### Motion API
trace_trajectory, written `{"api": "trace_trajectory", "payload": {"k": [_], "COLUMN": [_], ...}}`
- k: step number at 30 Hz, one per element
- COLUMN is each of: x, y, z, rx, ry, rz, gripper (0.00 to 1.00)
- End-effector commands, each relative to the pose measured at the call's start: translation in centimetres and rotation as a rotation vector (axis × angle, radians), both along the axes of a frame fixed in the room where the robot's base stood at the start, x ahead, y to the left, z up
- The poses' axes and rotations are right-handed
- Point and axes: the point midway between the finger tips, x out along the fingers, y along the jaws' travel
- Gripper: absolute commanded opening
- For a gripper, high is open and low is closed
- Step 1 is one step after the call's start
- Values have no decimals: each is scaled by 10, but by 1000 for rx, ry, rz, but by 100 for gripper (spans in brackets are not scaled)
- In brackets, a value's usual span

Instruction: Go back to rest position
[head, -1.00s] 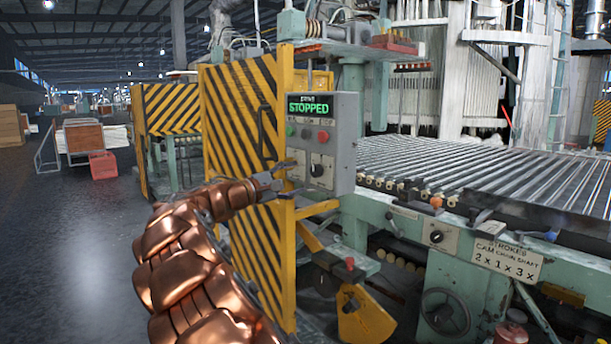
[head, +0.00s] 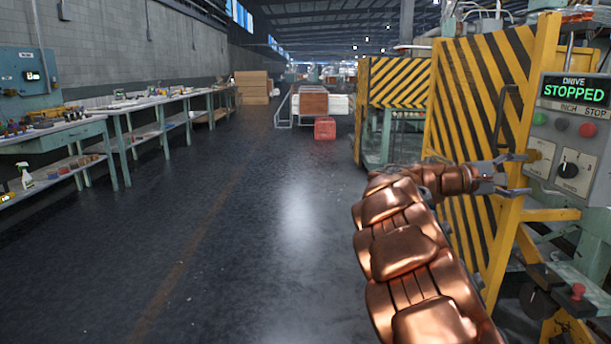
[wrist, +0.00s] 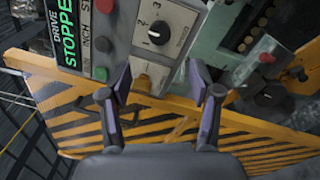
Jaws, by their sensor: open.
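My gripper (head: 515,176) is open and empty at the end of my copper arm, in front of the yellow-and-black striped panel and left of the control box. In the wrist view my gripper (wrist: 160,95) has its two fingers apart, with the control box beyond them. The control box (head: 568,135) shows a green "STOPPED" display (head: 576,91) and a black rotary knob (head: 569,170). The knob also shows in the wrist view (wrist: 159,32), beyond the fingertips. In these views the fingers hold nothing.
The striped panel (head: 485,85) stands close behind my arm. Workbenches (head: 125,110) line the left wall. A red crate (head: 325,128) sits farther down the aisle. The dark floor (head: 240,220) at centre and left is clear.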

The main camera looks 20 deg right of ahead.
Motion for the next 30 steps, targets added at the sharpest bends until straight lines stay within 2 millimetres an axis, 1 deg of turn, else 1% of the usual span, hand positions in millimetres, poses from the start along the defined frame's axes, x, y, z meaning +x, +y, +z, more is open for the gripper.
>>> {"api": "trace_trajectory", "payload": {"k": [2, 5, 8, 10, 12, 14, 15, 17, 18, 20, 21, 23, 24, 26, 27, 29, 30], "x": [-2, -13, -35, -53, -72, -87, -96, -109, -117, -128, -137, -148, -155, -167, -175, -188, -196], "y": [2, 8, 21, 37, 53, 71, 82, 103, 117, 140, 157, 183, 202, 231, 251, 282, 301], "z": [-1, -7, -26, -43, -66, -84, -99, -119, -134, -154, -168, -189, -202, -220, -232, -249, -258], "rx": [7, 46, 132, 208, 298, 374, 428, 507, 563, 645, 703, 788, 846, 934, 991, 1078, 1130], "ry": [-5, -30, -77, -124, -169, -207, -229, -264, -283, -310, -327, -347, -359, -370, -375, -379, -379], "rz": [-2, -12, -35, -51, -71, -84, -95, -105, -115, -125, -134, -145, -154, -165, -173, -187, -195], "gripper": [63, 63, 63, 63, 63, 63, 63, 63, 63, 63, 63, 63, 63, 63, 63, 63, 63]}}
